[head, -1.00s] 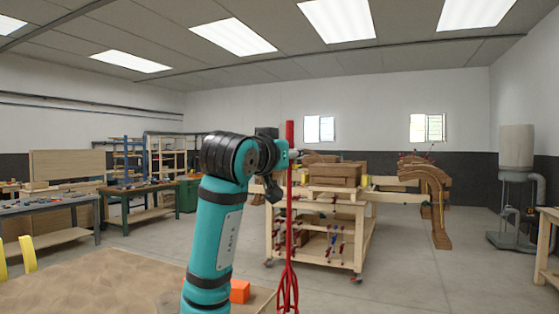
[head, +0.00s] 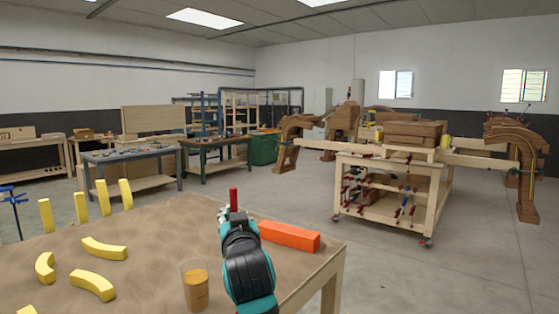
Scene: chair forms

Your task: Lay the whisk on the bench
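The whisk (head: 233,198) shows only as the red end of its handle, standing up above my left gripper (head: 230,213). The rest of the whisk is hidden behind my arm. The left gripper is small and partly covered by my wrist; it appears shut around the handle, over the right part of the bench (head: 170,235). The bench has a brown top and fills the lower left. I cannot tell whether the whisk touches the bench top. My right gripper is not in view.
On the bench lie an orange block (head: 290,236) just right of my gripper, an amber cup (head: 196,289) near the front, and several yellow curved pieces (head: 104,248) at left. Bare top lies between the yellow pieces and my arm. A wooden cart (head: 390,190) stands beyond.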

